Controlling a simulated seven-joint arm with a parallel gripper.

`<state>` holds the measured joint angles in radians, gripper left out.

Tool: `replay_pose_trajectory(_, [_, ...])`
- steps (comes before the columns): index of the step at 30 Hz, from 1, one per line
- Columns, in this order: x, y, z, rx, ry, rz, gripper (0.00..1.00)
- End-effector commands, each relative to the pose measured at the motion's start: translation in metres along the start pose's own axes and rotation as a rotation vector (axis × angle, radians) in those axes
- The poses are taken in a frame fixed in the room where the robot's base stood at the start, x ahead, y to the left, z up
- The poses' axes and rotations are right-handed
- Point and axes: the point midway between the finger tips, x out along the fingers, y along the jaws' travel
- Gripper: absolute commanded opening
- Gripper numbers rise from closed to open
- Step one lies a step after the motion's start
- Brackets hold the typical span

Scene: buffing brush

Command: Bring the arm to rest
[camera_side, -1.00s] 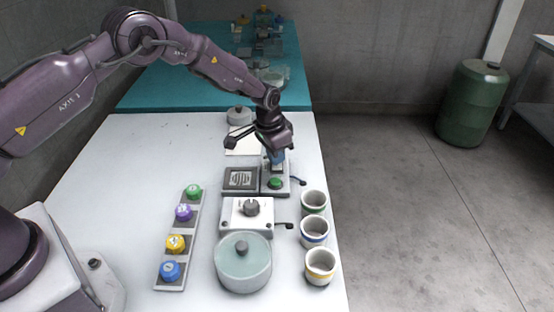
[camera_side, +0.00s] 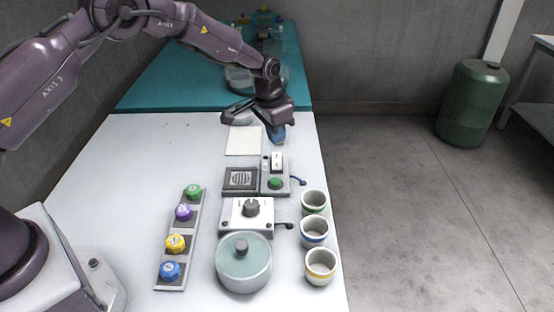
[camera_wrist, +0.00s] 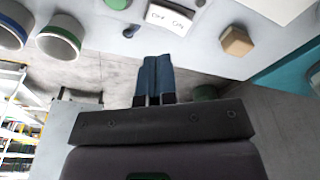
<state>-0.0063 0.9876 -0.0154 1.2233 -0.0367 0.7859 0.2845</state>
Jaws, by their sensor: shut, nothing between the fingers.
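My gripper (camera_side: 278,135) is raised above the far end of the white table (camera_side: 130,190), beyond the switch box. Its blue fingers are shut and empty; they also show together in the wrist view (camera_wrist: 154,80).
A pad (camera_side: 243,141), a dark grille plate (camera_side: 240,180), a knob box (camera_side: 252,212) and a lidded glass bowl (camera_side: 243,265) line the table. Coloured knobs sit in a rack (camera_side: 172,275) at left. Three banded cups (camera_side: 314,232) stand at the right edge. A teal table (camera_side: 160,90) lies behind.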

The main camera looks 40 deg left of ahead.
Motion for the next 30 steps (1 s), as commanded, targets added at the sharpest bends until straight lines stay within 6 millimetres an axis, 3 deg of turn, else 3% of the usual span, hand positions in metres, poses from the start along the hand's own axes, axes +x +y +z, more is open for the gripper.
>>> replay_pose_trajectory(7, [0.002, 0.001, 0.004, -0.028, -0.014, 0.003, 0.0])
replay_pose_trajectory(10, [0.012, 0.006, 0.025, -0.054, -0.075, 0.015, 0.0])
replay_pose_trajectory(12, [0.005, 0.009, 0.039, -0.076, -0.106, 0.019, 0.0])
replay_pose_trajectory(20, [-0.077, 0.023, 0.087, -0.145, -0.129, 0.008, 0.0])
replay_pose_trajectory(24, [-0.131, 0.033, 0.121, -0.18, -0.105, -0.005, 0.0])
replay_pose_trajectory(30, [-0.196, 0.049, 0.177, -0.221, -0.041, -0.025, 0.0])
